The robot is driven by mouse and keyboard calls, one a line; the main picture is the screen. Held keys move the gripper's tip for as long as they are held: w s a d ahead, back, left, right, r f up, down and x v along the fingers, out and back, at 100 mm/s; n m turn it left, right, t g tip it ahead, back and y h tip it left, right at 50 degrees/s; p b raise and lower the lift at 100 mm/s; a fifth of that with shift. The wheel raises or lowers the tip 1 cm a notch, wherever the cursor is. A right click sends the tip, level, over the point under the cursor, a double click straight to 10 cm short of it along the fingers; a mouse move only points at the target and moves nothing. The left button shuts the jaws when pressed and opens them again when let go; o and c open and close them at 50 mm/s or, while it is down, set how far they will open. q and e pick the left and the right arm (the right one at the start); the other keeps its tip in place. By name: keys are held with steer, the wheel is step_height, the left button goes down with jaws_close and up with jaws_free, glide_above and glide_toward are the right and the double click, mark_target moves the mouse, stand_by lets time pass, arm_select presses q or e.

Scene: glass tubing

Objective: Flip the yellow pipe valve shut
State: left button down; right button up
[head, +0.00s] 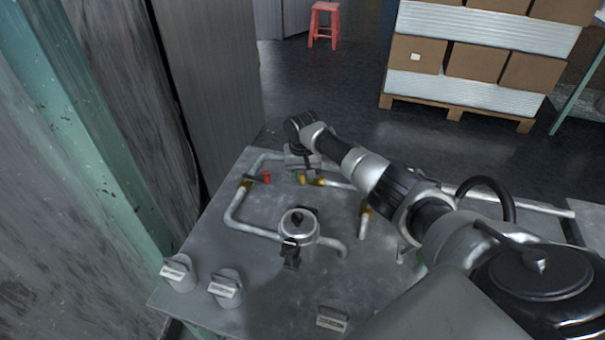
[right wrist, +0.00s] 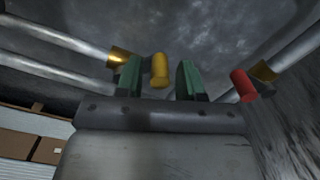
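The yellow valve handle (head: 302,178) sits on a brass fitting (head: 318,182) on the pipework near the far end of the metal table. In the right wrist view the yellow handle (right wrist: 160,70) stands between the two green fingertips, with a gap on each side. My right gripper (right wrist: 158,80) is open around it. In the head view the right gripper (head: 304,165) is just behind the yellow handle, and the wrist hides part of the pipes. My left gripper is not in view.
A red valve handle (head: 267,178) is left of the yellow one and also shows in the right wrist view (right wrist: 243,85). A silver pot-like vessel (head: 298,229) stands nearer on the table (head: 262,265). Grey labelled knobs (head: 179,272) line the near edge.

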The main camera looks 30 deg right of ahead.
jaws_close()
steer(key=shift+s+r+n+p, duration=0.25)
steer(key=shift+n+p, duration=0.25)
steer(key=shift+p, duration=0.45)
steer(key=shift+s+d+f+n+p, duration=0.15)
steer(key=shift+s+n+p, duration=0.25)
steer(key=shift+n+p, duration=0.5)
steer(key=shift+s+d+n+p, duration=0.4)
steer(key=shift+n+p, duration=0.3)
steer(key=shift+n, duration=0.4)
steer(key=shift+s+d+f+n+p, duration=0.1)
steer(key=shift+s+n+p, duration=0.35)
steer(key=shift+n+p, duration=0.45)
steer(key=shift+o, duration=0.9)
jaws_free()
steer(key=shift+r, duration=0.1)
